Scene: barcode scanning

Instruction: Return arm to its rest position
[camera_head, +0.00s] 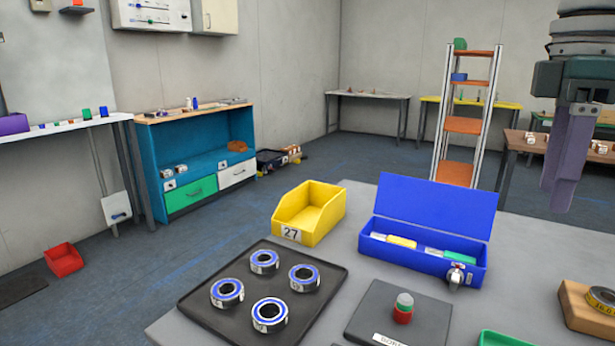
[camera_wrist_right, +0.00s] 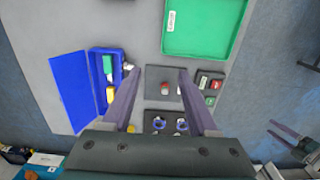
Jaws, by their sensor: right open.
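My right gripper (camera_head: 568,160) hangs at the upper right of the head view, its purple fingers pointing down, high above the table (camera_head: 540,245). In the right wrist view its two fingers (camera_wrist_right: 160,72) are spread apart with nothing between them; the table lies well below. A second dark gripper with purple fingers, my left gripper (camera_wrist_right: 290,138), shows small at the lower right of the right wrist view. Its opening is unclear, and it is outside the head view.
The table carries a black tray (camera_head: 205,300) with several bearings, a yellow bin (camera_head: 310,215), an open blue toolbox (camera_head: 437,205), a black pad (camera_head: 430,325) with a red-green item, a green tray (camera_wrist_right: 205,50) and a wooden block (camera_head: 580,312). Air around my right gripper looks clear.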

